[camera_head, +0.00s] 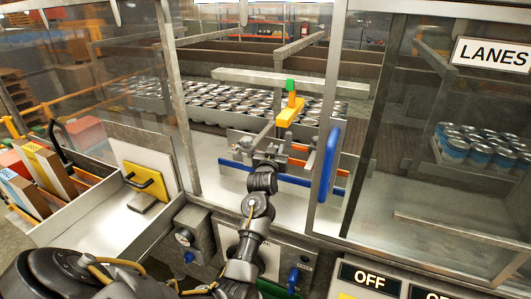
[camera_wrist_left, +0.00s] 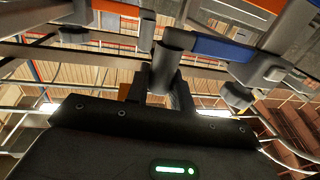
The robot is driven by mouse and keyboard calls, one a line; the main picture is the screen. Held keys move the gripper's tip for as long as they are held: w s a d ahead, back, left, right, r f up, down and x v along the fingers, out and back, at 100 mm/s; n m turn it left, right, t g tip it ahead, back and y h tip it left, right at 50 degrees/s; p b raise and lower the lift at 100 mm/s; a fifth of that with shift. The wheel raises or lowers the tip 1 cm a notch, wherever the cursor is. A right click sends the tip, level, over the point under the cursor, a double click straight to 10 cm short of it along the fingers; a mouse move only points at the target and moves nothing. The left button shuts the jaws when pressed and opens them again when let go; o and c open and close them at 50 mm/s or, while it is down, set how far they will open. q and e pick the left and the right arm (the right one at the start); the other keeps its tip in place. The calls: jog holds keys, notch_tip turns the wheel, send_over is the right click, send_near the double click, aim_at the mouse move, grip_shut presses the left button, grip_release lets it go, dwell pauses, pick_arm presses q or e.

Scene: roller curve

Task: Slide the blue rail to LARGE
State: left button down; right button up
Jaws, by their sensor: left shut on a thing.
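The blue rail (camera_head: 300,181) runs roughly left to right behind the opening in the glass front. It also shows at the upper right of the left wrist view (camera_wrist_left: 225,49). My left gripper (camera_head: 267,153) reaches through the opening, in front of the rail. In the left wrist view, its fingers (camera_wrist_left: 160,95) are shut on a grey cylindrical knob (camera_wrist_left: 170,60). The gripper and wrist hide part of the rail, and I cannot tell how the knob joins it. I cannot read a LARGE mark. My right gripper is not in view.
A blue upright handle (camera_head: 328,164) and metal post stand close right of my arm. A yellow block with a green top (camera_head: 290,105) is beyond the gripper. Rows of cans (camera_head: 235,102) lie behind.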

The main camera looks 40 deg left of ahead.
pick_arm(q)
jog(key=shift+f, duration=0.2)
jog(key=c, duration=1.6)
grip_release()
jog(key=shift+o, duration=1.4)
jog(key=shift+s, duration=0.1)
jog(key=shift+o, duration=0.3)
jog(key=shift+a+r, duration=0.1)
jog(key=shift+r, duration=0.05)
jog(key=shift+s+d, duration=0.2)
jog(key=shift+s, duration=0.1)
jog(key=b+v, duration=0.3)
jog(key=v, duration=0.7)
jog(key=shift+b, duration=0.35)
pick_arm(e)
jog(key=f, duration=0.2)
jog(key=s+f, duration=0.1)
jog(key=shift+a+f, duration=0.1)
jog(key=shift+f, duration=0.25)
pick_arm(q)
jog(key=shift+s, duration=0.15)
